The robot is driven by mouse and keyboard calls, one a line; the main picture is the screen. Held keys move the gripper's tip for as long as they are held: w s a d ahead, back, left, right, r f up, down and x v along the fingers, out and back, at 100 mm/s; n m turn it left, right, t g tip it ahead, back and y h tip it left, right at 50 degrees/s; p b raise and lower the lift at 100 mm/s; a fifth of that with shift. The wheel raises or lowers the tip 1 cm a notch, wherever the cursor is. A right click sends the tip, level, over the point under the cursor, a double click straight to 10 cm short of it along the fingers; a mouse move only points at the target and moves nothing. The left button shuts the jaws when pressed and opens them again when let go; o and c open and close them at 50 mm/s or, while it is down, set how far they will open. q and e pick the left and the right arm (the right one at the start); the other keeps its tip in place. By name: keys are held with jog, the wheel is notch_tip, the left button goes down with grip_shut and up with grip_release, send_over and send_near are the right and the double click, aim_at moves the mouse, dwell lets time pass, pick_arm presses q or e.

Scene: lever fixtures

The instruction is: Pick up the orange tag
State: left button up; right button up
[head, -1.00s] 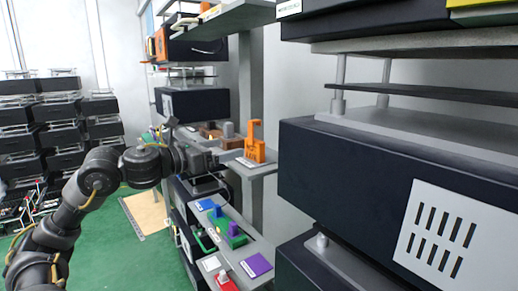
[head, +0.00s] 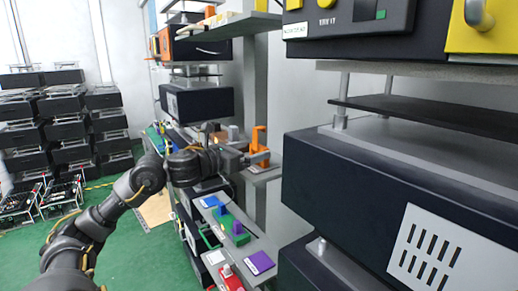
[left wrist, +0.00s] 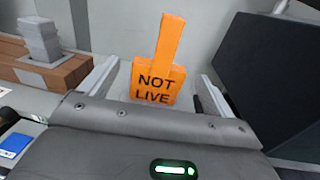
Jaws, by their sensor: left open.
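The orange tag (left wrist: 158,80) stands upright in the left wrist view and reads "NOT LIVE". It has a wide lower plate and a narrow upper part. In the head view the orange tag (head: 259,138) stands on a grey shelf, its lower part partly hidden by my left gripper. My left gripper (head: 258,158) is open. In the left wrist view its two fingers (left wrist: 157,80) stand apart, one on each side of the tag, with gaps to it. I cannot tell how deep the tag sits between them. My right gripper is not in view.
A brown block with a grey piece (left wrist: 45,45) stands left of the tag. A dark box (left wrist: 270,80) is close on the right. A lower shelf holds a green fixture (head: 228,222) and a purple plate (head: 260,262). A large dark cabinet (head: 340,190) fills the right.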

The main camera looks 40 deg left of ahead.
aim_at(255, 149)
pick_arm(q)
jog(key=p+x, duration=0.1)
jog(key=x, duration=0.2)
jog(key=shift+w+p, duration=0.2)
jog(key=shift+p, duration=0.2)
jog(key=shift+w, duration=0.15)
jog(key=shift+f, duration=0.1)
jog(key=shift+c, duration=0.7)
jog(key=c, duration=0.9)
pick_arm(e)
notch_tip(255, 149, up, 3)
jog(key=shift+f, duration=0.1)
pick_arm(q)
notch_tip(255, 149, up, 10)
jog(key=shift+b, duration=0.4)
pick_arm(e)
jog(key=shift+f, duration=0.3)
